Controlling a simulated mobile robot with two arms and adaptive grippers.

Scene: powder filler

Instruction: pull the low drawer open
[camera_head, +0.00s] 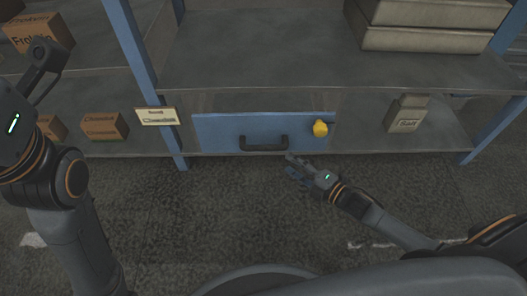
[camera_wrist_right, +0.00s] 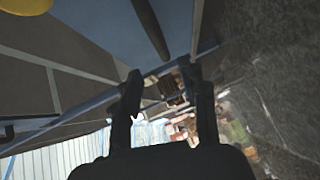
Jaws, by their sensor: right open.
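The low drawer has a blue front (camera_head: 217,132) under the grey shelf, with a black bar handle (camera_head: 264,143) at its lower middle. It looks shut or nearly so. My right gripper (camera_head: 290,164) is open and empty, just below and right of the handle, apart from it. In the right wrist view its two fingers (camera_wrist_right: 165,88) are spread. A dark bar (camera_wrist_right: 151,28), likely the handle, lies ahead of them beside the blue front (camera_wrist_right: 105,28). My left gripper (camera_head: 45,58) is at the upper left, far from the drawer; its jaw opening is unclear.
A yellow knob-like thing (camera_head: 320,128) is at the drawer's right end; it also shows in the wrist view (camera_wrist_right: 25,5). A beige container (camera_head: 405,114) stands right of the drawer. Blue posts (camera_head: 146,75) frame the shelves. The carpet (camera_head: 225,215) before the drawer is clear.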

